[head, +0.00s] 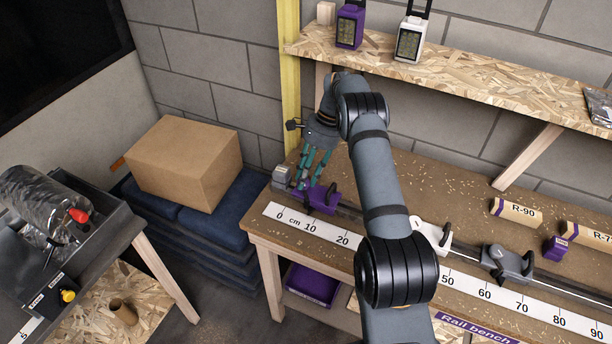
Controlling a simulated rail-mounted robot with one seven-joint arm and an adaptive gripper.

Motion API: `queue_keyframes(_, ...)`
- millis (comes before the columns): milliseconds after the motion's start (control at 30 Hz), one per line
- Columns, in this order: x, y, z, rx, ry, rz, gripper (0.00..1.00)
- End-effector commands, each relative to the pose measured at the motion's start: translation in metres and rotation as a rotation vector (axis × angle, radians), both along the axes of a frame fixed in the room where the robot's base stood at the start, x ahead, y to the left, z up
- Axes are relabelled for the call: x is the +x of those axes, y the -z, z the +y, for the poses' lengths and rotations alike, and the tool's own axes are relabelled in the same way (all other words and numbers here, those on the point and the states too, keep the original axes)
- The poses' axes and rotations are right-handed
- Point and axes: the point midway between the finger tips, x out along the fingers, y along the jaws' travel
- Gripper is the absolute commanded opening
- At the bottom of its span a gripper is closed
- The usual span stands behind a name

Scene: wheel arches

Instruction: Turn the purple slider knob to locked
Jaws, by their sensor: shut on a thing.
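The purple slider (320,199) sits on the rail at the left end of the bench, near the 10 cm mark of the white scale. My gripper (308,183), with teal fingers, reaches down to it from above and behind. The fingers are shut at the slider's left side, on what appears to be its knob. The knob itself is mostly hidden by the fingers and too small to read its turn. A white slider (434,236) and a grey slider (507,262) stand farther right on the same rail.
A grey end block (281,175) stands close left of my gripper. The shelf (450,62) above holds a purple and a white device. A cardboard box (184,162) is at left.

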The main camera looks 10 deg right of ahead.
Motion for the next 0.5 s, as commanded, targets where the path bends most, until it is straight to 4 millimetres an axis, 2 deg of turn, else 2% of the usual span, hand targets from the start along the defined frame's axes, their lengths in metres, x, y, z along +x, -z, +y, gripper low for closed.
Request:
queue_keyframes(333, -0.0007, 0.0005, 0.0005, -0.001, -0.005, 0.001, 0.04)
queue_keyframes(367, -0.0007, 0.0005, 0.0005, -0.001, -0.005, 0.001, 0.31)
queue_keyframes(500, -0.0005, 0.0005, 0.0006, -0.001, -0.005, 0.001, 0.39)
